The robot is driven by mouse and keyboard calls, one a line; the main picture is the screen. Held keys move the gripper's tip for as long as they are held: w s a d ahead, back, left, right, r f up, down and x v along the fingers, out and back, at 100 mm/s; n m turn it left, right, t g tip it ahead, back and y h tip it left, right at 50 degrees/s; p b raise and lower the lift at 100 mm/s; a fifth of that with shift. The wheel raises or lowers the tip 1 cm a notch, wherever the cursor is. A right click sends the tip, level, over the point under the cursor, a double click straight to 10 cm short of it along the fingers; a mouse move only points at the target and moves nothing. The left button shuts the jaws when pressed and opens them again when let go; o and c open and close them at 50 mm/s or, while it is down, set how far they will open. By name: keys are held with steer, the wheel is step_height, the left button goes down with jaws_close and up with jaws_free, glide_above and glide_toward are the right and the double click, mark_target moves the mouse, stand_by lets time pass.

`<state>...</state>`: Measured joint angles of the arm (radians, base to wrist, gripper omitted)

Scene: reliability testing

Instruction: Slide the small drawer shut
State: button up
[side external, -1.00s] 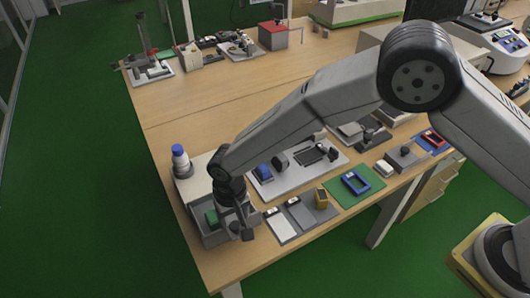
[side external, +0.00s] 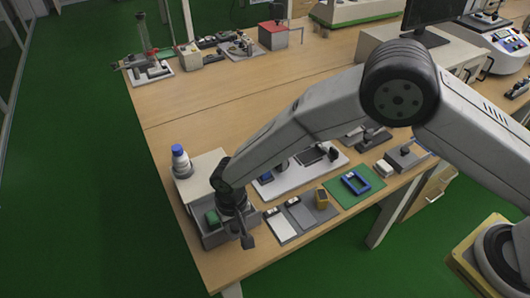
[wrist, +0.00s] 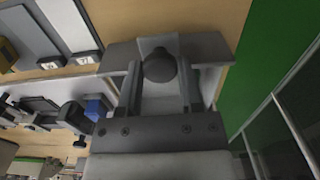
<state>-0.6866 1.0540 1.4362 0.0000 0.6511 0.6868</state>
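The small grey drawer (side external: 214,239) stands pulled out from the pale cabinet (side external: 203,164) at the table's front left corner. A green item (side external: 212,217) shows inside it, partly hidden by my wrist. My gripper (side external: 244,236) points down at the drawer's front. In the wrist view the drawer's grey front (wrist: 215,47) crosses the top, with a dark round knob (wrist: 158,66) before it. The two fingers of my gripper (wrist: 160,80) stand apart, one on each side of the knob, with visible gaps. Whether either fingertip touches the drawer front cannot be told.
A blue-capped bottle (side external: 181,161) stands on the cabinet. To the right lie flat grey and white plates (side external: 281,228), a yellow device (side external: 321,198) and a green mat with a blue frame (side external: 356,184). The table's front edge is close, with green floor beyond.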

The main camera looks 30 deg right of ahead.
steer(key=shift+w, duration=5.7)
steer(key=shift+w+r, duration=0.1)
steer(key=shift+w, duration=0.05)
steer(key=o, duration=0.7)
steer(key=shift+r, duration=2.45)
